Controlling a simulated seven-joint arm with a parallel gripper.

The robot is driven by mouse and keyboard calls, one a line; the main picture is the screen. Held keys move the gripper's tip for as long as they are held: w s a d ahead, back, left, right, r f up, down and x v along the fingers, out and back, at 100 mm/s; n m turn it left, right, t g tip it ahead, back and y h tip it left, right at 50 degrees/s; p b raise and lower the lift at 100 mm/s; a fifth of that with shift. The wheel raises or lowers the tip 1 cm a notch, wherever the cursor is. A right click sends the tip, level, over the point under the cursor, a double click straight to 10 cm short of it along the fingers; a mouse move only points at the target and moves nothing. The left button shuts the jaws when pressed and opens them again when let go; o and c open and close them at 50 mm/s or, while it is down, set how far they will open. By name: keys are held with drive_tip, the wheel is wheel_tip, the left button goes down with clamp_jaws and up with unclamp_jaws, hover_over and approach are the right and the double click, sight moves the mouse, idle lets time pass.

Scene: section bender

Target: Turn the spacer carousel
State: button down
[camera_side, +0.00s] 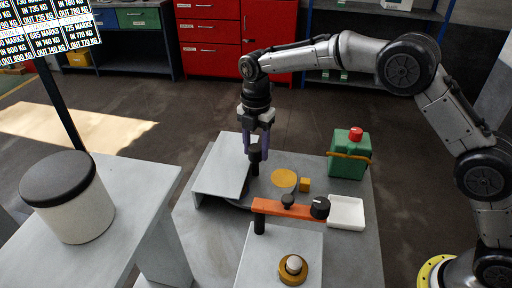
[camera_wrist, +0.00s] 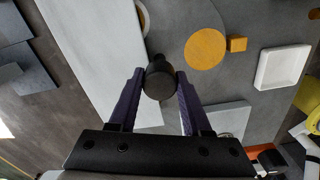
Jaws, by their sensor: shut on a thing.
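My gripper (camera_side: 255,151) points down over the table, its two purple fingers closed on a black knob (camera_wrist: 160,80). In the wrist view the round top of the knob sits between the fingertips (camera_wrist: 157,84). A dark grey round plate (camera_wrist: 180,18), which looks like the spacer carousel, lies beneath. It carries a flat yellow disc (camera_side: 284,179), which also shows in the wrist view (camera_wrist: 205,49). A pale grey cover plate (camera_side: 219,168) hides its left part. I cannot tell whether the knob is fixed to the carousel.
A small yellow block (camera_side: 305,185) lies right of the disc. An orange bar (camera_side: 272,208) with black knobs crosses in front. A white tray (camera_side: 346,213) and a green box (camera_side: 347,158) with a red cap stand to the right. A brass-ringed button (camera_side: 293,268) is at the front.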

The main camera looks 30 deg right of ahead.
drive_tip(key=shift+c, duration=1.7)
unclamp_jaws()
drive_tip(key=shift+r, duration=0.1)
wheel_tip(320, 180, up, 14)
